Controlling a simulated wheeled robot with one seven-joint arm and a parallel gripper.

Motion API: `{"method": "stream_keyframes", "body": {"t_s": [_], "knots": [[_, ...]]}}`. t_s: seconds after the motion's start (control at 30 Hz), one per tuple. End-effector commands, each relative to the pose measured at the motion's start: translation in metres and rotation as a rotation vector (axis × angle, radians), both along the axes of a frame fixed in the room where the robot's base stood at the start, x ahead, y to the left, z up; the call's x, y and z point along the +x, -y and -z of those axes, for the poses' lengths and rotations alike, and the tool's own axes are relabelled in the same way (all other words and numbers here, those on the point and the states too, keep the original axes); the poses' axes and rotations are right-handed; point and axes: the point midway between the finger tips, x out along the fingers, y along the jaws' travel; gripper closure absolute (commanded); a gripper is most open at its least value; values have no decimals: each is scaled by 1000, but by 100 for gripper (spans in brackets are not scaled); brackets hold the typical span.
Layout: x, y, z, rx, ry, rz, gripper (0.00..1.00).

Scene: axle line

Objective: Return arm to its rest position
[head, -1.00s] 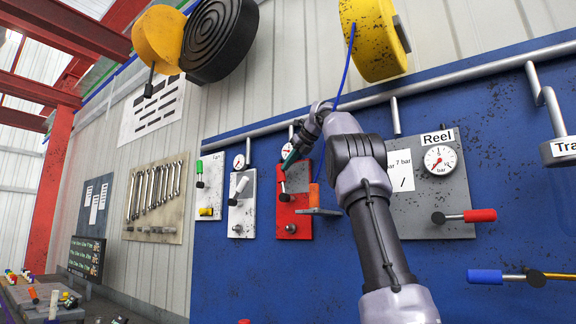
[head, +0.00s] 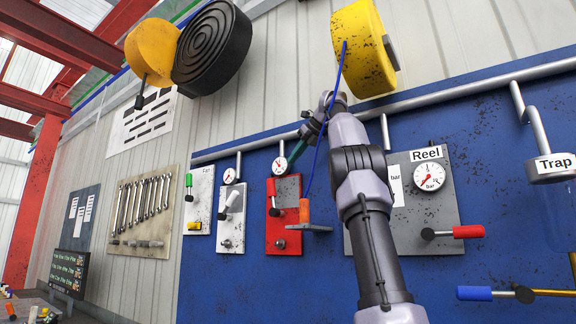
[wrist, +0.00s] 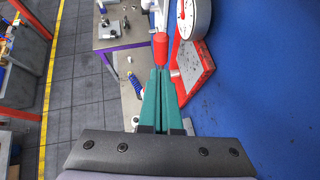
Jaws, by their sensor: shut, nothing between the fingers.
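My arm (head: 365,210) reaches up in front of the blue wall panel in the head view. My gripper (head: 295,156) is at its far end, small and partly end-on, near the top of the red plate (head: 284,236). In the wrist view the green fingers of my gripper (wrist: 160,72) lie together with nothing between them. A red lever handle (wrist: 160,47) shows just beyond the fingertips there; I cannot tell whether they touch it. That red-handled lever (head: 271,188) is upright on the red plate in the head view.
The yellow hose reel (head: 362,50) with its blue hose hangs above my arm. A grey Reel plate (head: 420,205) with a gauge and red lever is close behind my arm. A workbench (wrist: 122,65) stands beyond my fingers.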

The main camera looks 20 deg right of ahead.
Motion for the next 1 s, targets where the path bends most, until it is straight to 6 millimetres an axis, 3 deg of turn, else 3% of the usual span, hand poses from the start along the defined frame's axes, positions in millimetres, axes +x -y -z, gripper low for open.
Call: {"method": "stream_keyframes", "body": {"t_s": [0.67,0.87,1.0], "knots": [[-3,-1,0,-16,3,-13,100],[-27,-14,15,-207,53,-161,100],[-57,-33,48,-437,105,-349,100]]}}
